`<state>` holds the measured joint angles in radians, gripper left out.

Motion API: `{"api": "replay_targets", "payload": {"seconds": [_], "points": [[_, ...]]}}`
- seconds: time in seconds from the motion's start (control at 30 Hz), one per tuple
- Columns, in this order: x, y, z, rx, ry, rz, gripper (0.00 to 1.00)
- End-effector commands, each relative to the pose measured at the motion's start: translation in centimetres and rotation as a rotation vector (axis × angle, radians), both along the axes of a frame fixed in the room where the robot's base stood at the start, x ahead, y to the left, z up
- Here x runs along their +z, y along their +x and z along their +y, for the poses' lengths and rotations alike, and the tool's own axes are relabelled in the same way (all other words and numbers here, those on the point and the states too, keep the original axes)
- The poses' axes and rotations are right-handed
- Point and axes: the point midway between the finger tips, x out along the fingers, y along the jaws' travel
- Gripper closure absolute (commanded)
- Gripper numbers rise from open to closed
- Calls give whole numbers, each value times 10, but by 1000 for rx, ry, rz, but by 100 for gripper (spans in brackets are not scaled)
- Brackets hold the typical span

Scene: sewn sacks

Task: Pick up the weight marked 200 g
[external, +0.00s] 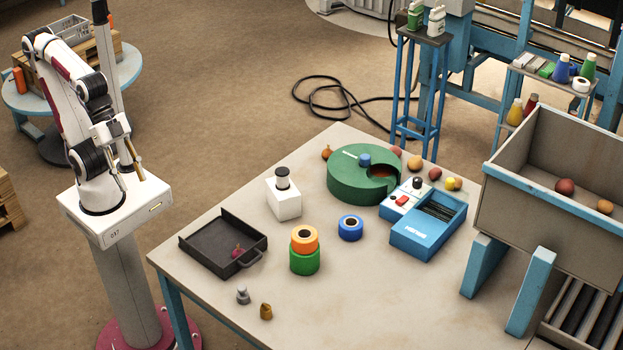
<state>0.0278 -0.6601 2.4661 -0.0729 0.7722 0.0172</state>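A small grey knobbed piece (243,295) that looks like a weight stands at the table's front left edge. A small brass-coloured piece (266,311), perhaps another weight, is just to its right. I cannot read a 200 g mark on either. My gripper (132,165) hangs beside my folded arm, above my base and left of the table, well away from both pieces. It is too small in view to tell whether its fingers are open or shut.
A dark tray (196,262) with a reddish fruit lies behind the small pieces. Stacked orange and green rolls (304,262), a blue roll (350,238), a white block (283,204), a green drum (345,187) and a blue device (420,247) stand farther back. The table's front right is clear.

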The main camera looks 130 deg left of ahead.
Motion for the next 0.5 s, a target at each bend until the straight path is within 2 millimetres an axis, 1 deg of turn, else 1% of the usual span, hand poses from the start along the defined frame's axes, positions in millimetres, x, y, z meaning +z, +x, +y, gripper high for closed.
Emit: {"api": "replay_targets", "payload": {"seconds": [0.03, 0.2, 0.5], "points": [[2, 12, -6, -6, -16, -15, 63], [13, 57, -27, -14, -78, -87, 63], [27, 136, -56, 10, -171, -212, 63]]}}
